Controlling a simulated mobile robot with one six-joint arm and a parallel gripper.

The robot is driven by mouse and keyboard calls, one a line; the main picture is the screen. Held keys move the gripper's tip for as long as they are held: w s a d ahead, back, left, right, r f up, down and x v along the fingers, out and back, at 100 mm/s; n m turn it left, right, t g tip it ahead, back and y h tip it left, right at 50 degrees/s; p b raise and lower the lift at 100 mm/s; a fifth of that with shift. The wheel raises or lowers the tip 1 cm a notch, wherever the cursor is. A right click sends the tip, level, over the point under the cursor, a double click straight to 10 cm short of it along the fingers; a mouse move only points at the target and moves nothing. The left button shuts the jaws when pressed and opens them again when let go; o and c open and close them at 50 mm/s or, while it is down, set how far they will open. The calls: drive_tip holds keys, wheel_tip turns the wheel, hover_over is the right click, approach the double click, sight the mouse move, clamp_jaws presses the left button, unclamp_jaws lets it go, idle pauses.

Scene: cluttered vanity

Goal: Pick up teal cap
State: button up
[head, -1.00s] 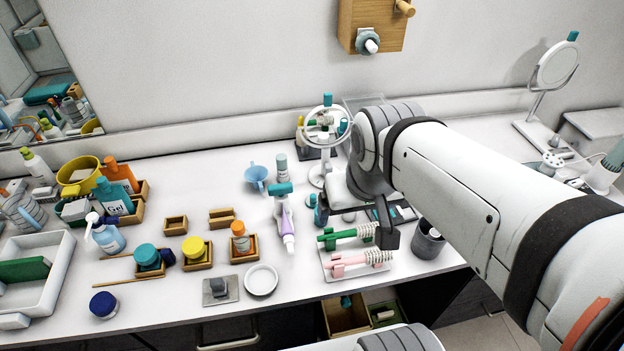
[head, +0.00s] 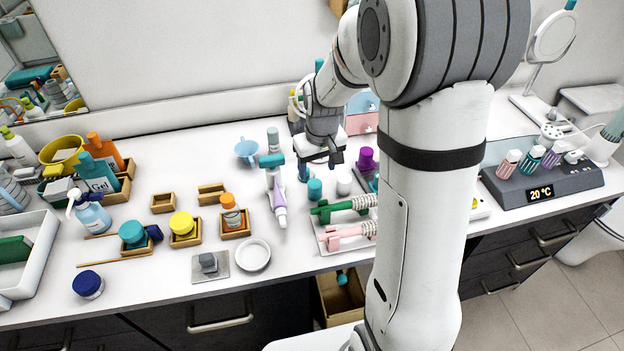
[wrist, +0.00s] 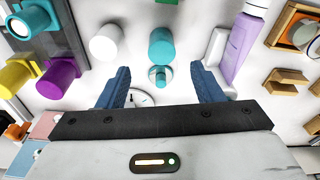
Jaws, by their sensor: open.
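My gripper (head: 334,158) points down over the back middle of the vanity; its blue fingers (wrist: 161,88) are apart with nothing held. In the wrist view, a small round teal piece with a pale ring, perhaps the teal cap (wrist: 158,76), shows between the fingertips, below them. A larger teal cylinder (wrist: 161,43) stands just beyond it, outside the fingers; it also shows in the head view (head: 314,188), in front of my gripper. I cannot tell for sure which of these is the teal cap. My gripper hides the smaller piece in the head view.
A white jar (wrist: 105,42) and a purple-capped item (wrist: 60,78) stand to one side. Green (head: 340,208) and pink (head: 345,234) clips lie in front. My arm hides much of the right side.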

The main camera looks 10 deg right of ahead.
sight(315, 184)
drive_tip(key=shift+w+f, duration=0.2)
drive_tip(key=shift+f, duration=0.25)
drive_tip(key=f, duration=0.2)
drive_tip(key=f+p, duration=0.1)
drive_tip(key=f, duration=0.4)
drive_tip(key=shift+w+a+f, duration=0.2)
drive_tip(key=shift+w+f, duration=0.05)
drive_tip(key=shift+f, duration=0.05)
drive_tip(key=c, duration=1)
